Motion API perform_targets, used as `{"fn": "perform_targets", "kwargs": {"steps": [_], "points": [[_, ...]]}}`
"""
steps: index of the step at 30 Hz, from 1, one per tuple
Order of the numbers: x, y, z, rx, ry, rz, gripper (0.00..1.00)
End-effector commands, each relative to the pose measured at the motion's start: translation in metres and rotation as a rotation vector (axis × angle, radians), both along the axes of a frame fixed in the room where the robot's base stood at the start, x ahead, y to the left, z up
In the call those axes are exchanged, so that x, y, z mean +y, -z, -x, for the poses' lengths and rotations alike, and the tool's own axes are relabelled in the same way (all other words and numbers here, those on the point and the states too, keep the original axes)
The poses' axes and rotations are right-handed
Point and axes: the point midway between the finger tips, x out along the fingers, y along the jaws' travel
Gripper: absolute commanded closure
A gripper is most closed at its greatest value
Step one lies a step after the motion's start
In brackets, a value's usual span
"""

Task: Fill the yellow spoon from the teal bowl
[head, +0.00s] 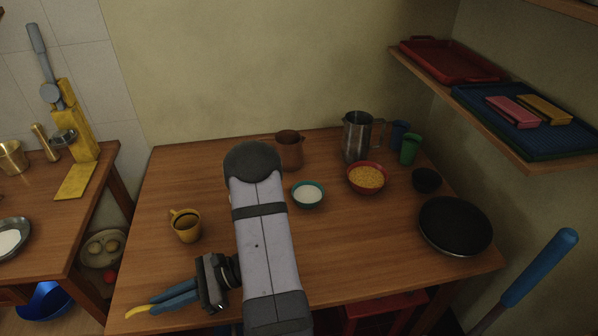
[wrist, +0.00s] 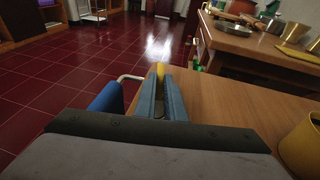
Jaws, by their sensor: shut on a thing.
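The teal bowl (head: 308,206) stands on the wooden table right of my arm and holds a white substance. My gripper (head: 160,304) is low over the table's front left corner, well to the left of the teal bowl. Its blue fingers are shut on the yellow spoon (head: 137,311), whose yellow end sticks out left past the fingertips. The wrist view shows my gripper (wrist: 160,88) with a bit of the yellow spoon (wrist: 158,69) between the fingers. The spoon's full shape is hidden, and I cannot tell whether it touches the table.
A yellow mug (head: 186,228) stands behind my gripper. A red bowl (head: 366,187) of yellow grains, a brown jug (head: 290,151), a metal pitcher (head: 356,137) and a black pan (head: 455,226) are farther right. A second table (head: 50,195) stands left across a gap. The table's front middle is clear.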

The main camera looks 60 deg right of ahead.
Motion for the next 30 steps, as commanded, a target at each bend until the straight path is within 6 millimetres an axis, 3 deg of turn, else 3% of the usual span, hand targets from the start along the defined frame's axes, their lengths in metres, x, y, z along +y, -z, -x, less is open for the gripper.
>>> {"fn": "perform_targets", "kwargs": {"steps": [30], "points": [[0.0002, -0.0010, 0.0001, 0.086, -0.001, 0.119, 1.00]]}}
